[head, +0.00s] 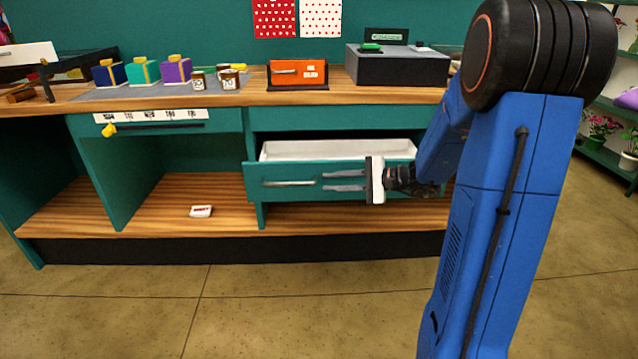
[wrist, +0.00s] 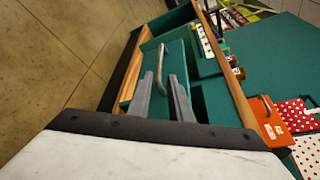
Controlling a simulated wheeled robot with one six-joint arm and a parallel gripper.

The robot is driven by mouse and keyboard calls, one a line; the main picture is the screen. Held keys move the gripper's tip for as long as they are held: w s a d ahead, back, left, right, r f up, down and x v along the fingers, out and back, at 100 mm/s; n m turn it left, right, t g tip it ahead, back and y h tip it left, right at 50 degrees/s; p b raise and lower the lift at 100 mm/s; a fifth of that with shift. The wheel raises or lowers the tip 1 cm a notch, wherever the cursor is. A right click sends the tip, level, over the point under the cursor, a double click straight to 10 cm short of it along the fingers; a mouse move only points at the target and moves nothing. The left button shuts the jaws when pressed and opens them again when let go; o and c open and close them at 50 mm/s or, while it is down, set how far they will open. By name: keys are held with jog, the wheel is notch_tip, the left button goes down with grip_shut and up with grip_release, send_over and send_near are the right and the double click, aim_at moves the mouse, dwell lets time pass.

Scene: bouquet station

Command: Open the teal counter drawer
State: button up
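The teal counter drawer (head: 255,182) stands pulled out from the counter, and its white inside shows above the front panel. Its silver bar handle (head: 289,183) is on the front; it also shows in the wrist view (wrist: 160,70). The drawer's right end is partly hidden behind my arm.
The wooden countertop (head: 340,100) holds colored boxes (head: 140,72), jars (head: 230,80), an orange box (head: 297,73) and a dark register (head: 395,66). A small white and red packet (head: 201,211) lies on the lower shelf. The floor (head: 290,300) in front is clear.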

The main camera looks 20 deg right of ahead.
jog(key=shift+v, duration=1.75)
jog(key=s+a+n+g+h, duration=0.2)
jog(key=s+a+n+g, duration=0.3)
jog(key=s, duration=0.4)
jog(key=s+a+n+g+h, duration=0.2)
jog(key=s+a, duration=0.5)
jog(key=s, duration=0.2)
jog(key=s+d+n+t+h, duration=0.1)
jog(key=s+d+n+h, duration=0.1)
jog(key=s, duration=0.4)
jog(key=s+d+n+t+h, duration=0.1)
jog(key=s+d+n+h, duration=0.2)
jog(key=s+h, duration=0.3)
jog(key=shift+s+d+r+n, duration=0.25)
jog(key=shift+s+d+n, duration=0.15)
jog(key=shift+n, duration=0.5)
jog(key=shift+o, duration=0.5)
